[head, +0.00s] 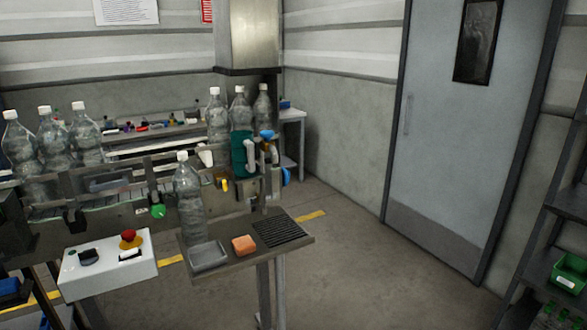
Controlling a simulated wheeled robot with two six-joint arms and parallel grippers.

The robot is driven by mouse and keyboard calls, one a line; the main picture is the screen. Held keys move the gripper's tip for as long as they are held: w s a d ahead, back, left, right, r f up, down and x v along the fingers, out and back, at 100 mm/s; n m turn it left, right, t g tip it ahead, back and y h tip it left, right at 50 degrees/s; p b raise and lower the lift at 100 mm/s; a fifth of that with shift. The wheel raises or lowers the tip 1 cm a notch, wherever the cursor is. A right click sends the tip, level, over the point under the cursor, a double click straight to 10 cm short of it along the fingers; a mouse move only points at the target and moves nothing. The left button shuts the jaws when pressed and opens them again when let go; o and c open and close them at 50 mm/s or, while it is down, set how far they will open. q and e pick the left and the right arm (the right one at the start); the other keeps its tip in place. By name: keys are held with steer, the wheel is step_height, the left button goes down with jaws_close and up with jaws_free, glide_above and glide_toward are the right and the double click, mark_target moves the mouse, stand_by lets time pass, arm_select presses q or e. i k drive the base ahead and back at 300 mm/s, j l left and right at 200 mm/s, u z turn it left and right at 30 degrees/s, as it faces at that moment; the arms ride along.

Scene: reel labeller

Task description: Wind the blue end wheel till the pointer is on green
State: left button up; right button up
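The labelling machine stands left of centre in the head view. A blue wheel (286,176) is at the right end of the machine, seen nearly edge-on and small. A second blue part (266,134) sits higher, on top of a post near a teal reel (242,155). A green round part (158,211) is on the conveyor's front side. A small yellow part (225,185) is on the machine front. I cannot make out a pointer or its scale. Neither of my grippers is in view.
A small shelf (300,240) in front holds a clear bottle (188,200), a grey tray (209,256), an orange block (244,245) and a black grille. A control box (108,265) with a red button is to its left. Floor (370,270) is clear right of the machine, towards the door (450,140).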

mark_target(285, 174)
steer(key=i+l+u, duration=0.1)
steer(key=u, duration=0.35)
steer(key=l+u, duration=0.35)
steer(key=u, duration=0.15)
steer(key=i+l+u, duration=0.15)
steer(key=l+u, duration=0.15)
steer(key=l, duration=0.95)
steer(key=l+u, duration=0.3)
steer(key=l, duration=2.4)
steer(key=i+l+u, duration=0.1)
steer(key=l, duration=0.25)
steer(key=i+l, duration=0.15)
steer(key=l, duration=0.2)
steer(key=i+l+u, duration=0.15)
steer(key=l, duration=0.2)
steer(key=i+l+u, duration=0.1)
steer(key=l, duration=0.25)
steer(key=i+l+u, duration=0.1)
steer(key=l, duration=0.25)
